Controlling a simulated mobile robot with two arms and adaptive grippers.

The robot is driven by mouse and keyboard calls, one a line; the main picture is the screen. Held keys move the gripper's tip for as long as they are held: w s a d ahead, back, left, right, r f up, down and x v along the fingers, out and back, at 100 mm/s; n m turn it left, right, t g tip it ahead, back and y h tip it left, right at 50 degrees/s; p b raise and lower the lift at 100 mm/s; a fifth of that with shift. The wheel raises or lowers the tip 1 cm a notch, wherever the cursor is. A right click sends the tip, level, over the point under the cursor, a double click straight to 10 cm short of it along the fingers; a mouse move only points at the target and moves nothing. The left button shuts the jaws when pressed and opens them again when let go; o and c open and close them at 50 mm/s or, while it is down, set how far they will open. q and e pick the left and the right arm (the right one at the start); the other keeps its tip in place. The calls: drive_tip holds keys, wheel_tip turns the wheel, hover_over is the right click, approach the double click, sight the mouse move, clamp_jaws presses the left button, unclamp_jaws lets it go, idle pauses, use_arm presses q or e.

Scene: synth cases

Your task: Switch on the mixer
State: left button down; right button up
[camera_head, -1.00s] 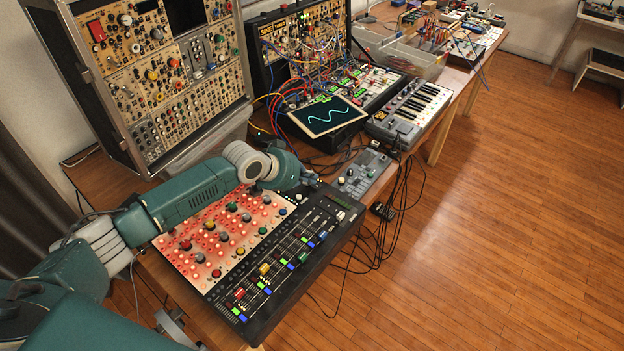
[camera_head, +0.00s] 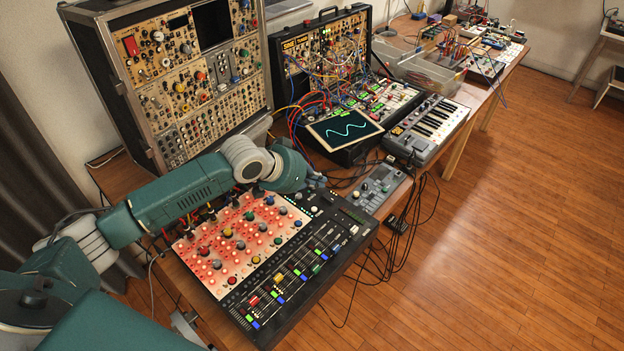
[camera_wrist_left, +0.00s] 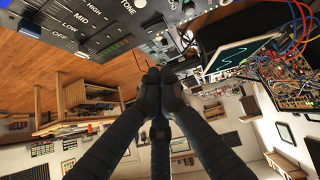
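The mixer (camera_head: 300,262) is a wide black desk at the front of the table. It has a red-lit panel of coloured knobs on its left and rows of coloured faders on its right. My right gripper is out of view.
A small grey device (camera_head: 377,187) lies just beyond the mixer. Behind it are a tilted screen with a wave (camera_head: 345,130), a keyboard (camera_head: 428,130) and a patch-cable synth (camera_head: 325,60). A tall modular rack (camera_head: 170,80) stands at the back left. Loose cables hang off the table's right edge.

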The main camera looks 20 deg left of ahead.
use_arm(q)
drive_tip(key=v, duration=0.3)
drive_tip(key=shift+s+d+r, duration=0.15)
drive_tip(key=shift+s+d, duration=0.1)
drive_tip(key=shift+d, duration=0.05)
idle(0.3)
